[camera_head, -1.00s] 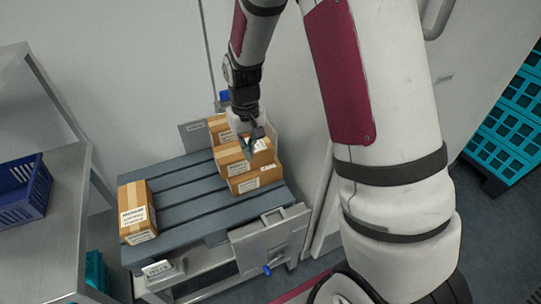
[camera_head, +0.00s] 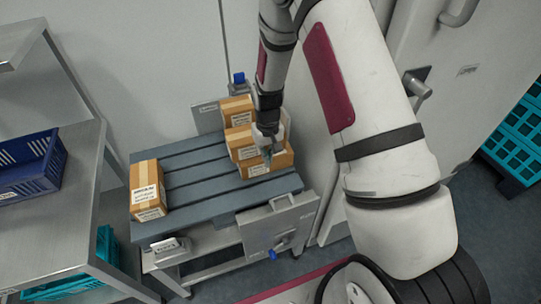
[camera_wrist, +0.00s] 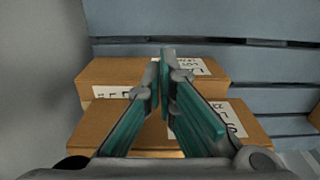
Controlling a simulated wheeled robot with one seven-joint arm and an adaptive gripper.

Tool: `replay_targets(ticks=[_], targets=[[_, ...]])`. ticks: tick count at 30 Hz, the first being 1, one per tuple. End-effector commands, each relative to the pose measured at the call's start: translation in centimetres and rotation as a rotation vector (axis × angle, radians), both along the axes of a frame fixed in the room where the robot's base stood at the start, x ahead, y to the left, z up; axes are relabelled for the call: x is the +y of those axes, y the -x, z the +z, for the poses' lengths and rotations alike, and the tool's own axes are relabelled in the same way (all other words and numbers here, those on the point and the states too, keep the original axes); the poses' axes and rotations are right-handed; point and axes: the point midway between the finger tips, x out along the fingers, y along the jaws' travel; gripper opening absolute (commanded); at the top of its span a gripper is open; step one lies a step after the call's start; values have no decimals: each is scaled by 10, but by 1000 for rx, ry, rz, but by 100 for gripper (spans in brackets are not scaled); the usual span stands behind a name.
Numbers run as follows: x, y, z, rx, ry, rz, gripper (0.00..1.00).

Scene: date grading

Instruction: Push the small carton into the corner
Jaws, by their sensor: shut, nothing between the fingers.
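Three brown cartons with white labels stand in a cluster at the right end of the grey slatted deck: a back one (camera_head: 236,104), a middle one (camera_head: 236,141) and a front one (camera_head: 278,162). I cannot tell which is the small one. My gripper (camera_head: 267,160) is shut and empty, pointing down over the front carton and partly hiding it and the middle one. In the wrist view, its closed teal fingers (camera_wrist: 166,62) lie across two cartons, one farther (camera_wrist: 108,76) and one nearer (camera_wrist: 88,124). Whether the fingertips touch a carton is unclear.
Another carton (camera_head: 148,187) stands alone at the deck's left end; the slats (camera_head: 205,180) between are bare. A steel shelf (camera_head: 70,215) with a blue crate (camera_head: 28,172) stands left.

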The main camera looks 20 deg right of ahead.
Motion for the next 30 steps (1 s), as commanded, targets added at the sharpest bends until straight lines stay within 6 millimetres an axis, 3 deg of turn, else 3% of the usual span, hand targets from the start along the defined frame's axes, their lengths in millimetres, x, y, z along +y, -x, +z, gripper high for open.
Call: replay_targets(ticks=[6,20,30], targets=[[0,-16,-1,5,0,0,0],[0,-22,-1,2,0,0,0],[0,-74,-4,-1,0,1,0]])
